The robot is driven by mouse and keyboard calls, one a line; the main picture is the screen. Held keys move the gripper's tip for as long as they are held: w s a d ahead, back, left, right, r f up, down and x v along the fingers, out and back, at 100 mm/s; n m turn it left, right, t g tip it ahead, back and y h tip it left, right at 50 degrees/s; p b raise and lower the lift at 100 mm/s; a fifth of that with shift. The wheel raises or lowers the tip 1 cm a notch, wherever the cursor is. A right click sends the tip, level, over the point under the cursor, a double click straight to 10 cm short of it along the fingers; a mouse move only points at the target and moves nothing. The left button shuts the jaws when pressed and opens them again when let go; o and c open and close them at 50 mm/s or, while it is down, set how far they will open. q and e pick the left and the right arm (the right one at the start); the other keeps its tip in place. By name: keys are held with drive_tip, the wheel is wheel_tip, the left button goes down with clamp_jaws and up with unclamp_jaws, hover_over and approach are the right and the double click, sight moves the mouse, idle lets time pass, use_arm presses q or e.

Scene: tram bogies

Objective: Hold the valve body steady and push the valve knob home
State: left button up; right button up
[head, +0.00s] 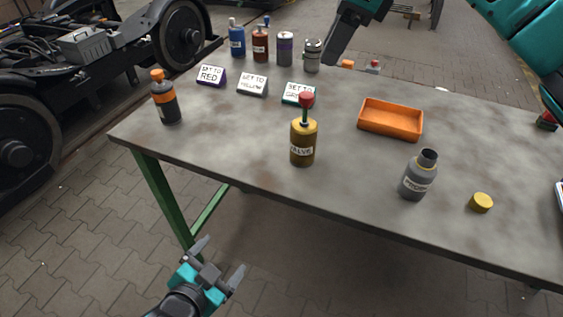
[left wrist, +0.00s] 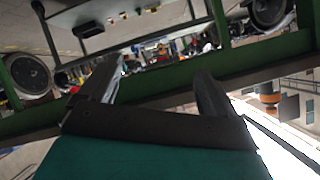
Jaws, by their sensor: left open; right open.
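The valve body (head: 303,146) is a gold cylinder labelled VALVE, upright near the table's front edge. The valve knob (head: 306,100) is red and stands above the body on a visible dark green stem. My left gripper (head: 220,258) is open and empty, below and in front of the table edge, well apart from the valve. Its spread fingers also show in the left wrist view (left wrist: 160,66). My right gripper (head: 335,50) is at the top of the head view, over the table's far edge, only partly seen. It is apart from the valve.
The grey table (head: 245,135) has free room around the valve. An orange tray (head: 391,133), a grey bottle (head: 413,184) and a yellow cap (head: 481,203) lie to the right. An orange-capped bottle (head: 166,101) stands left. Label cards (head: 252,86) and several bottles (head: 285,50) are behind.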

sight(306, 133)
use_arm(q)
drive_tip(key=w+d+r+m+t+h, duration=0.1)
drive_tip(key=w+d+r+m, duration=0.2)
drive_tip(key=m, duration=0.7)
drive_tip(key=w+d+r+m+t+h, duration=0.1)
drive_tip(key=w+d+r+m, duration=0.3)
drive_tip(key=m, duration=0.7)
drive_tip(key=w+d+r+m+t+h, duration=0.2)
drive_tip(key=w+d+r+m, duration=0.2)
drive_tip(key=r+m, duration=0.3)
drive_tip(key=shift+w+d+r+m, duration=0.2)
drive_tip(key=shift+w+m, duration=0.15)
drive_tip(key=shift+m, duration=0.7)
drive_tip(key=shift+w+d+r+m, duration=0.15)
drive_tip(key=shift+w+m, duration=0.2)
drive_tip(key=shift+m, duration=0.7)
drive_tip(key=x, duration=1.2)
drive_tip(key=shift+w+r, duration=0.2)
drive_tip(key=shift+r, duration=0.05)
drive_tip(key=shift+c, duration=0.5)
